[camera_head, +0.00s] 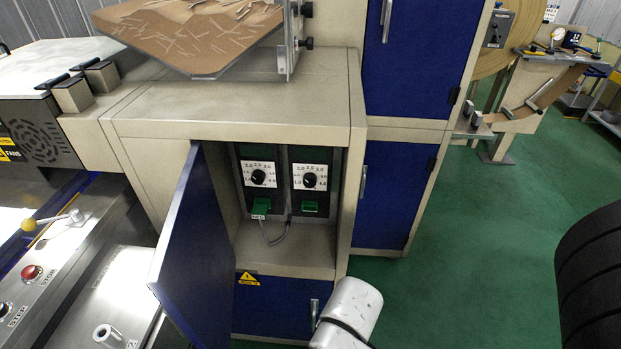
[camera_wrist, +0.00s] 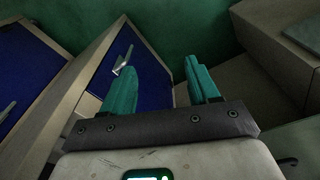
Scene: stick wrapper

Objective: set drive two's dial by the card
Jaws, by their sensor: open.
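Two dark drives sit side by side in the open cabinet in the head view. The left drive has a black dial (camera_head: 258,177) on a white scale plate; the right drive has a like dial (camera_head: 310,180). The scales run from about 1.0 to 4.0; the exact pointer settings are too small to tell. No legible label shows which is drive two. A small white sign (camera_head: 551,12) at the far upper right is unreadable, and I cannot tell whether it is the card. My gripper (camera_wrist: 160,88) is open and empty in the wrist view, apart from the dials.
The blue cabinet door (camera_head: 198,245) stands open on the left of the recess. A tray of sticks (camera_head: 190,35) overhangs the cabinet top. A handled blue panel (camera_wrist: 136,72) shows in the wrist view.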

